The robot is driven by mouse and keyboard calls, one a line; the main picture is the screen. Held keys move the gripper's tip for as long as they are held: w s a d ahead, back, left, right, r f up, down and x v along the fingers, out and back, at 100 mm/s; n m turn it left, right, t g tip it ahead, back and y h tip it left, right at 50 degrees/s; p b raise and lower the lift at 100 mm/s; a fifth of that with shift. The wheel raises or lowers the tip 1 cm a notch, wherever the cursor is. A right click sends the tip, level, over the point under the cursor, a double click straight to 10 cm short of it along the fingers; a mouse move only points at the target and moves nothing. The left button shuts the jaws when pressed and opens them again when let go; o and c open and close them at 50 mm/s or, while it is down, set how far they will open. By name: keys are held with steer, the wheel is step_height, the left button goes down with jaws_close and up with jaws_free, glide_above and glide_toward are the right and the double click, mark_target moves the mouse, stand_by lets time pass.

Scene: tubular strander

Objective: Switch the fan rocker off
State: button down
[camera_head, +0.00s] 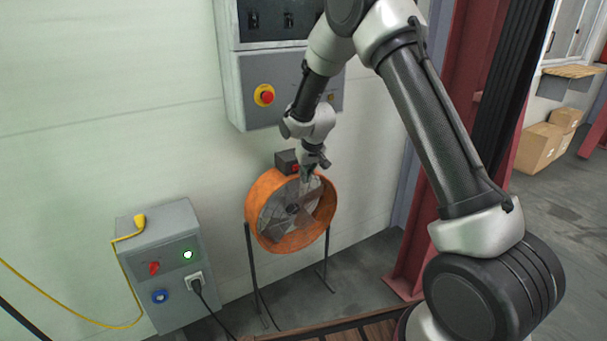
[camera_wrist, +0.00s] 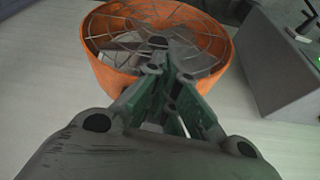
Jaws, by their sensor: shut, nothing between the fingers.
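The fan (camera_head: 255,197) is an orange drum with a wire grille, standing on dark legs against the wall. A small dark switch box (camera_head: 284,158) sits on top of its rim. A bit of red on that box (camera_head: 295,168) looks like the fan rocker; it is too small to tell which way it is tilted. My gripper (camera_head: 305,179) points down just right of the red part, in front of the fan's upper rim. I cannot tell whether it touches. The wrist view shows my gripper (camera_wrist: 172,76) shut and empty, over the fan (camera_wrist: 112,70). The rocker is hidden there.
A grey control panel (camera_head: 245,82) with a red stop button (camera_head: 266,95) hangs above the fan. A grey socket box (camera_head: 165,230) with a lit green lamp (camera_head: 187,254) and a plugged cable stands at left. A red column (camera_head: 423,210) rises at right.

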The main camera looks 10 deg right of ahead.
steer(key=v, duration=1)
steer(key=shift+r, duration=0.1)
